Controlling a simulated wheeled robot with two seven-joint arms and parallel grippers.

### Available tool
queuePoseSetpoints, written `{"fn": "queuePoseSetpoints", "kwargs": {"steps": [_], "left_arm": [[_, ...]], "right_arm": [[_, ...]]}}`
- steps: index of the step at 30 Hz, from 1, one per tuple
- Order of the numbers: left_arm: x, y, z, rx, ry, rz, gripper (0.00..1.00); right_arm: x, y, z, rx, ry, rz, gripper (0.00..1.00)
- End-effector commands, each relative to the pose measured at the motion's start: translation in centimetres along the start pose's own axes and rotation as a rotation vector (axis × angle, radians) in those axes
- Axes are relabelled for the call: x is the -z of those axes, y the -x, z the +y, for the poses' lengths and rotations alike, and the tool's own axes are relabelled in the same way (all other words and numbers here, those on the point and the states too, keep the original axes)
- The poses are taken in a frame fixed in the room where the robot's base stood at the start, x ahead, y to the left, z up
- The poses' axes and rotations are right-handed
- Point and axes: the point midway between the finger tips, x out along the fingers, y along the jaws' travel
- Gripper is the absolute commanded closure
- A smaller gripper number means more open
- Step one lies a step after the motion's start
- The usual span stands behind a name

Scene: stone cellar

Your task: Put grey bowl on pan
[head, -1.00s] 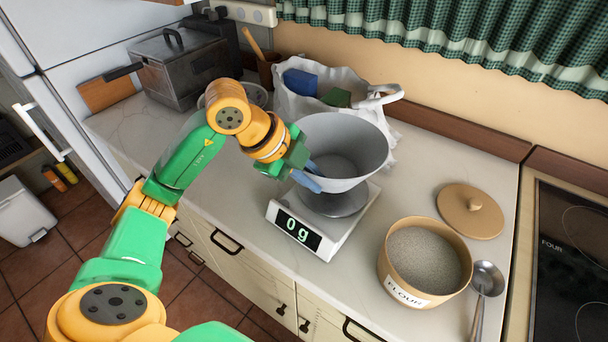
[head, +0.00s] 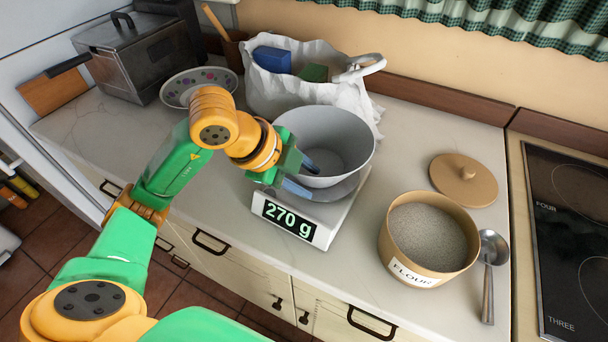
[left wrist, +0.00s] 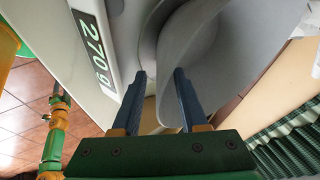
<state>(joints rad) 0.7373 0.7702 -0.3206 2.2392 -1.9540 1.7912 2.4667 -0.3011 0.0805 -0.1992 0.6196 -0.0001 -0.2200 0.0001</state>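The grey bowl (head: 335,137) stands upright on the pan (head: 345,190) of the white scale (head: 333,224), whose display reads 270 g. The bowl hides most of the pan. My left gripper (head: 303,174) is at the bowl's near left rim, with one blue finger inside the bowl and one outside. In the left wrist view the fingers (left wrist: 157,88) are spread, with the bowl's wall (left wrist: 205,60) between them and a gap on the outer side. A small arm of mine, probably the right, shows at the left there; its fingers are too small to make out.
A flour tub (head: 429,239), a spoon (head: 488,275) and a round wooden lid (head: 463,180) are right of the scale. A white bag (head: 290,95) stands close behind the bowl. A patterned bowl (head: 190,82) and a metal box (head: 140,55) are at the back left. A hob (head: 570,230) is far right.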

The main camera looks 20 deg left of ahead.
Motion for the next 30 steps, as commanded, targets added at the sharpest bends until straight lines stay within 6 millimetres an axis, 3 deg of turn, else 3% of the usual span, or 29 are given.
{"fn": "queuePoseSetpoints", "kwargs": {"steps": [4,12,15,19,30], "left_arm": [[0.0,1.7,-0.2,0.006,-0.001,-0.001,0.57],[0.0,9.3,-0.2,0.008,0.000,-0.003,0.57],[0.0,11.0,-0.2,0.005,0.000,-0.002,0.57],[0.0,12.0,0.0,0.001,0.001,-0.001,0.57],[0.0,12.0,0.0,0.000,0.000,0.000,0.57]], "right_arm": [[0.1,0.1,-0.1,0.001,0.000,0.001,0.50],[0.2,0.9,-0.1,0.002,0.000,0.002,0.50],[0.2,1.1,-0.1,0.002,0.000,0.002,0.50],[0.2,1.2,-0.1,0.002,0.000,0.002,0.50],[0.2,1.1,-0.1,0.002,0.000,0.002,0.50]]}}
